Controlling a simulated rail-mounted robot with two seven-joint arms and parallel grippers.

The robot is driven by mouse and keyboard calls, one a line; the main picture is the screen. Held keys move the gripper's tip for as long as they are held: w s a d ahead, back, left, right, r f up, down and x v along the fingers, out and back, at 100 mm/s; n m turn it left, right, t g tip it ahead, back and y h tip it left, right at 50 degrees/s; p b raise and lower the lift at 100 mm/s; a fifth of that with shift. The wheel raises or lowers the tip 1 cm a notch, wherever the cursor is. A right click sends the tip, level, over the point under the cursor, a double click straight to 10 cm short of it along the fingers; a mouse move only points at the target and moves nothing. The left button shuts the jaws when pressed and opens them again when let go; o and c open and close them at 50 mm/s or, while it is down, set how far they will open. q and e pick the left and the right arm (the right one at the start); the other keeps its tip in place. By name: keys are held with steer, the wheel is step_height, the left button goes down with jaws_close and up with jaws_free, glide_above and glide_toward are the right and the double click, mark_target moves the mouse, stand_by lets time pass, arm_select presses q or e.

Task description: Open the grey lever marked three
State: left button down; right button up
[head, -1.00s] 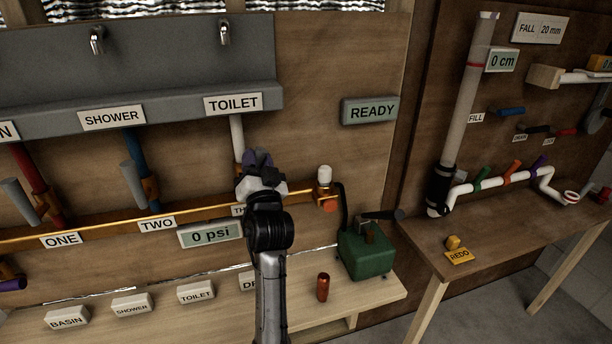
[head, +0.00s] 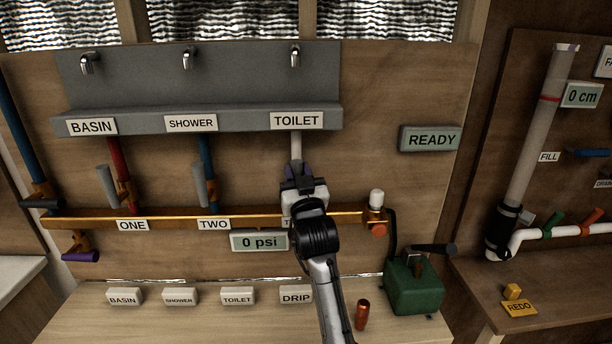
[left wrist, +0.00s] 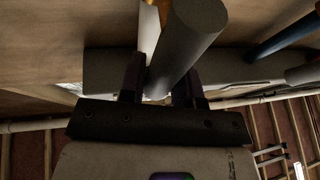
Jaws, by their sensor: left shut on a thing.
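The grey lever at station three is a thick grey cylinder (left wrist: 188,42) in the left wrist view. It lies between the two dark fingers of my left gripper (left wrist: 162,88), which is shut on it. In the head view my left gripper (head: 298,180) is at the copper manifold, below the TOILET sign (head: 297,120). There it hides most of the lever and nearly all of the station's label. The levers at ONE (head: 106,185) and TWO (head: 199,185) are similar grey cylinders, slanting up and to the left. My right gripper is not in view.
The copper manifold (head: 165,217) runs across the wooden board. A gauge reads 0 psi (head: 259,242) and a display reads READY (head: 431,139). A green pump (head: 414,288) and a copper-coloured cylinder (head: 362,315) stand on the bench at right. A white-capped valve (head: 376,200) is right of my gripper.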

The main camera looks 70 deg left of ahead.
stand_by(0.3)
arm_select(q)
steer(key=c, duration=0.8)
jaws_free()
steer(key=shift+s, duration=0.1)
steer(key=shift+d+f, duration=0.2)
steer(key=shift+d, duration=0.15)
steer(key=b+v, duration=0.6)
steer(key=v, duration=0.5)
steer(key=shift+d, duration=0.15)
